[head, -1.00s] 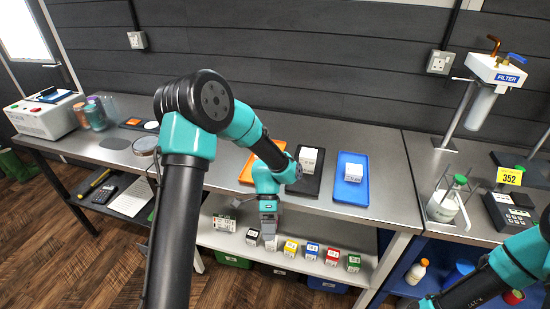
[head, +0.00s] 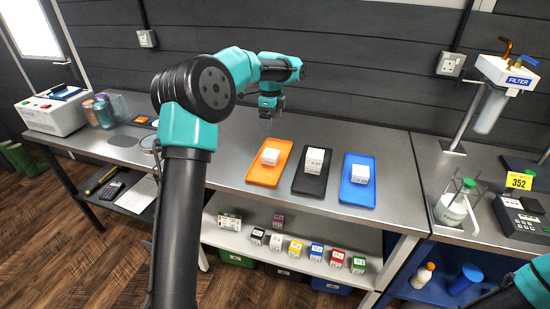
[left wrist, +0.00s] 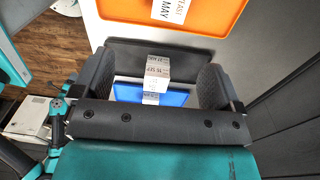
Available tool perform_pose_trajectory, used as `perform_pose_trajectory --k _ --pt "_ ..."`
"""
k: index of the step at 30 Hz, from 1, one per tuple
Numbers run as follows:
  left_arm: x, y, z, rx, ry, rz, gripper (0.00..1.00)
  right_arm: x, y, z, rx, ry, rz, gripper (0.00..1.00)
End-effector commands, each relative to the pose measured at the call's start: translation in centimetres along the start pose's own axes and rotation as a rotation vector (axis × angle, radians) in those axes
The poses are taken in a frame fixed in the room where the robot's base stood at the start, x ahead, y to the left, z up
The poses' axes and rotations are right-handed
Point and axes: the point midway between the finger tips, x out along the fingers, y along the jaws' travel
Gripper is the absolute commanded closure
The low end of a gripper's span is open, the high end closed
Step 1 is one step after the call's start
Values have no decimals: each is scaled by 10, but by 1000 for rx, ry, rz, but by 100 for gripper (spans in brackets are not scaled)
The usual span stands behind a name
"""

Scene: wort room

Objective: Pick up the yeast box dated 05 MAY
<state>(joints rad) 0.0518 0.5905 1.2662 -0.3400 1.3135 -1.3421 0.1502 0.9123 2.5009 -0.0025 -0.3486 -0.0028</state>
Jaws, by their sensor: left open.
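A white box (head: 270,157) lies on the orange tray (head: 253,176). In the left wrist view its label (left wrist: 170,10) is cut by the top edge, and "MAY" can be read. A second white box (head: 315,160) stands on the black tray (head: 306,187); its label (left wrist: 157,67) seems to read "16 SEP". A third white box (head: 360,173) is on the blue tray (head: 357,196); its date is unreadable. My left gripper (head: 267,114) is open and empty, above the table behind the orange tray, touching no box. Only part of my right arm (head: 535,285) shows.
Several small coloured boxes (head: 295,247) stand on the lower shelf (head: 225,238). A dark wall (head: 350,80) rises behind the table. The filter stand (head: 470,115) and a flask (head: 455,208) are at the right.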

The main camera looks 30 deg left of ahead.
Motion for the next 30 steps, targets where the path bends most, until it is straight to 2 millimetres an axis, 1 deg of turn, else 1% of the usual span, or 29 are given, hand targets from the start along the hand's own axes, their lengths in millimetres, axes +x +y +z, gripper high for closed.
perform_pose_trajectory --k 1,3,11,14,17,20,30 --pt "-8 -5 6 3 -10 -22 8 0 0 0 0 0 0 57" --pt "-12 -7 10 8 -17 -35 8 0 0 0 0 0 0 57" --pt "-12 -7 10 8 -18 -35 8 0 0 0 0 0 0 57" --pt "-8 -7 10 8 -18 -33 8 0 0 0 0 0 0 57" --pt "1 -7 10 8 -18 -32 8 0 0 0 0 0 0 57" --pt "16 -7 10 7 -18 -30 8 0 0 0 0 0 0 57" --pt "74 -9 11 7 -17 -30 8 0 0 0 0 0 0 57"
